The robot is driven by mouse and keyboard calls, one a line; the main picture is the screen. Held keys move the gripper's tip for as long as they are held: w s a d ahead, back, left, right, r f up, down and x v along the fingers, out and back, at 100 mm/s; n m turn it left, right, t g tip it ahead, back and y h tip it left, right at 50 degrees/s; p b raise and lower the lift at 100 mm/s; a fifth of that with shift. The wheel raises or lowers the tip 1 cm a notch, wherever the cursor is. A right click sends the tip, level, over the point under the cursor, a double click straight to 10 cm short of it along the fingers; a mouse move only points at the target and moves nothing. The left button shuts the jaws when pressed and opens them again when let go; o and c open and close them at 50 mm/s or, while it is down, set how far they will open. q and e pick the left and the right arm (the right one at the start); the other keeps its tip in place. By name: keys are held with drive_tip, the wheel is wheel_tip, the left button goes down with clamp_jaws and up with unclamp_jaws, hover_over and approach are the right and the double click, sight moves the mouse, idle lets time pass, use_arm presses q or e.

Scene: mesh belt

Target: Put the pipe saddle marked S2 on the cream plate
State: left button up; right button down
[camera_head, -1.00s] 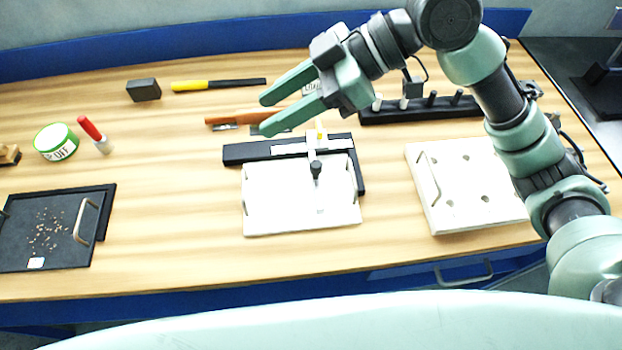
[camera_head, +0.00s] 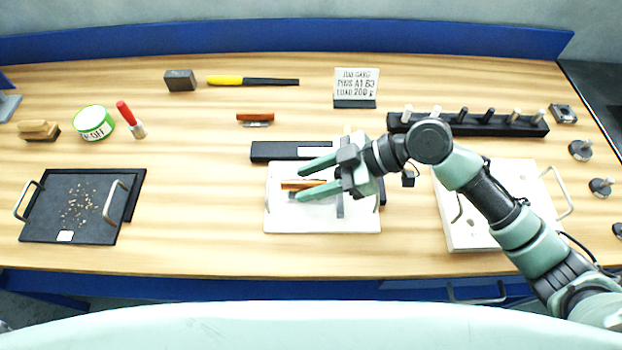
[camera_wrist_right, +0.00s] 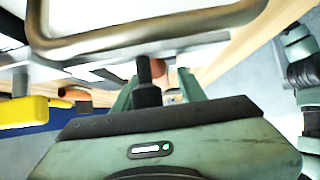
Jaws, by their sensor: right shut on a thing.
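An orange-brown bar-shaped piece (camera_head: 303,184), possibly the pipe saddle, shows between the fingers of my right gripper (camera_head: 318,178). No S2 mark is readable on it. The gripper is shut on it, over the pale plate (camera_head: 283,220) in the middle of the table. I cannot tell whether the piece touches the plate. A similar orange-brown piece (camera_head: 254,117) with a grey underside lies farther back. Another pale plate (camera_head: 465,232), with holes and handles, is on the right, partly behind my arm. In the right wrist view my fingers are partly hidden by dark parts. My left gripper is not in view.
A black bar (camera_head: 276,151) borders the middle plate's back. A pin rack (camera_head: 470,126) and a job card (camera_head: 356,82) stand behind. A dark tray (camera_head: 50,215) with small pieces is at left. The wood between tray and middle plate is clear.

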drive_tip(key=shift+f, duration=0.4)
drive_tip(key=shift+f, duration=0.1)
drive_tip(key=c, duration=0.8)
unclamp_jaws()
